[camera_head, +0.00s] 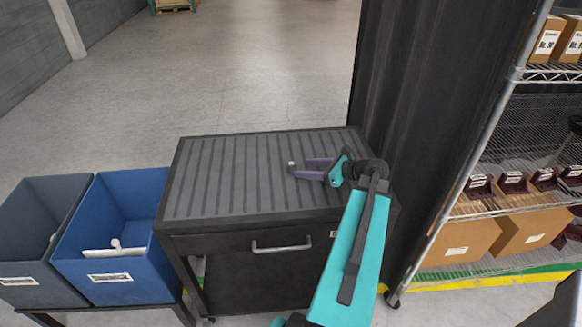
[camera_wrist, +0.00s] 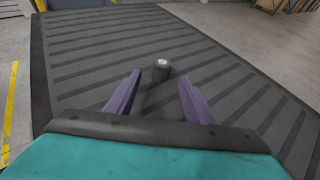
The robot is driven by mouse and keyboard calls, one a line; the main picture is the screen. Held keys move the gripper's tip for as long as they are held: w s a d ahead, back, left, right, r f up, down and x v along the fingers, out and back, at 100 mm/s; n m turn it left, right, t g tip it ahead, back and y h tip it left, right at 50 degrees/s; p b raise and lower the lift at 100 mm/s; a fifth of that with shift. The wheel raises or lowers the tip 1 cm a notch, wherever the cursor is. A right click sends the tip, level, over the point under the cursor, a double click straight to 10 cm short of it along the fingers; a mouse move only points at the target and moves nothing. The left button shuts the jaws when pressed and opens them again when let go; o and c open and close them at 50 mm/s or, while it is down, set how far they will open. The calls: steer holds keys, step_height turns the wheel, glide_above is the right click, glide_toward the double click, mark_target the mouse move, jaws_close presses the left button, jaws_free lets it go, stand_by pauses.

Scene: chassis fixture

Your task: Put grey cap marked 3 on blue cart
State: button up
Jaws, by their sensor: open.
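A small round cap (camera_wrist: 161,73) with a dark side and a pale top stands on the ribbed dark top of a black cart (camera_head: 215,180). It also shows as a small light and dark spot in the head view (camera_head: 291,164). No marking on it can be read. My gripper (camera_wrist: 160,82) is open, its purple fingers pointing at the cap. The cap lies at or just beyond the fingertips, between their lines, and is not gripped. In the head view my gripper (camera_head: 300,169) is low over the cart's right half. I see no cart that is blue.
A blue bin (camera_head: 125,267) holding a pale item and a grey bin (camera_head: 35,260) stand left of the cart. A dark curtain (camera_head: 405,120) and a wire shelf with cardboard boxes (camera_head: 530,225) stand to the right. The rest of the cart top is clear.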

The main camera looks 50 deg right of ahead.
mark_target(291, 167)
steer(key=shift+p+x, duration=1)
steer(key=shift+x, duration=1.5)
steer(key=shift+d, duration=0.1)
steer(key=c, duration=1.1)
steer(key=shift+c, duration=0.5)
steer(key=shift+r, duration=0.1)
